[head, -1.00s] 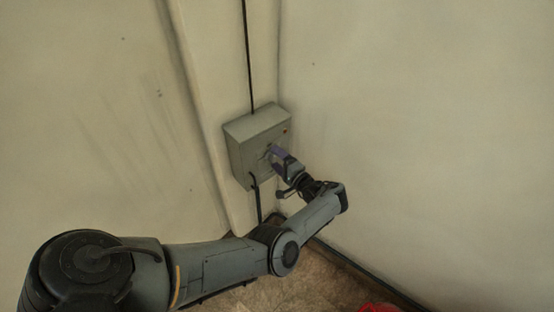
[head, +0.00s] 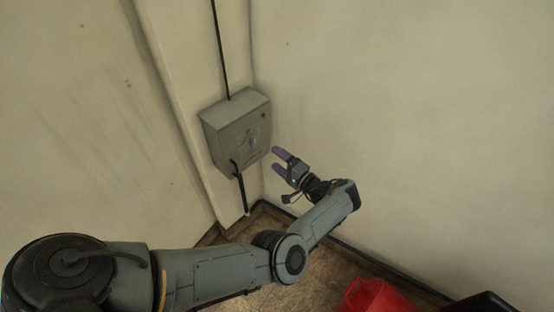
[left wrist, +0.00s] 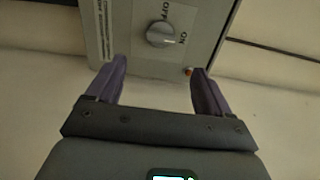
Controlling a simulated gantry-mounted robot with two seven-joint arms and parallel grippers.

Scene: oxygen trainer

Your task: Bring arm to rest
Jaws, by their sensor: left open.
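My left gripper (head: 277,161) is open and empty, its two purple fingers apart. It is to the right of the grey wall box (head: 222,138) in the head view, clear of it. In the left wrist view the fingers (left wrist: 155,82) point toward the box (left wrist: 222,12), with a gap between them. A round knob (left wrist: 160,34) on the box front sits between OFF and ON labels, beyond the fingertips. My right gripper is not in view.
A black conduit (head: 220,50) runs up the wall from the box, and a dark cable hangs below it. Plain walls (head: 400,120) meet behind the box. A red container (head: 375,298) stands on the floor at the bottom right.

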